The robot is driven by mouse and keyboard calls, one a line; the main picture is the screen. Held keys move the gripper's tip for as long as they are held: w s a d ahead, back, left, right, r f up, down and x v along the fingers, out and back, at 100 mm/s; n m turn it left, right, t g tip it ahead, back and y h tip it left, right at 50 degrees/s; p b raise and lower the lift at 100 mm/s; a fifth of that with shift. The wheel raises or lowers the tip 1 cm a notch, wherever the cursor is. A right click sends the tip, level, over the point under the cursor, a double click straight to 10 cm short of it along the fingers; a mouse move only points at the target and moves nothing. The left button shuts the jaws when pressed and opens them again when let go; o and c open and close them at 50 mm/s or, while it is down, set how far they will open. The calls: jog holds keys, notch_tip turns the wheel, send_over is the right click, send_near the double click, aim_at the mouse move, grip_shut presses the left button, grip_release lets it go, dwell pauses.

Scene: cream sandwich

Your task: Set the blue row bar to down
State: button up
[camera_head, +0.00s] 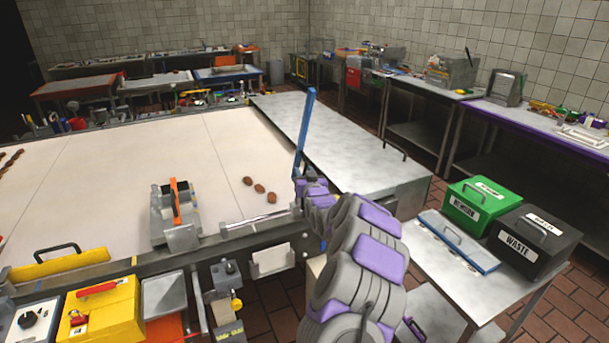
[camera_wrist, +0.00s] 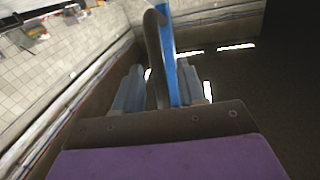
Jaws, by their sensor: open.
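The blue row bar (camera_head: 306,125) stands nearly upright, slightly tilted, at the near right end of the cream worktop (camera_head: 140,165). Its lower end is hidden behind my gripper (camera_head: 308,186). In the wrist view the blue bar (camera_wrist: 167,55) runs up between the fingers of my gripper (camera_wrist: 159,86). A dark curved handle (camera_wrist: 153,45) on its left also lies between them. The gripper is open around the handle and bar. I cannot tell whether either finger touches them.
A yellow bar with a black handle (camera_head: 60,262) lies low along the worktop's near edge. A metal device with an orange bar (camera_head: 175,215) stands there too. A green bin (camera_head: 482,205) and a black waste bin (camera_head: 530,240) stand at right, beside a blue-edged board (camera_head: 455,240).

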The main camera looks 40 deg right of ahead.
jog(key=shift+c, duration=0.3)
grip_shut()
dwell(0.4)
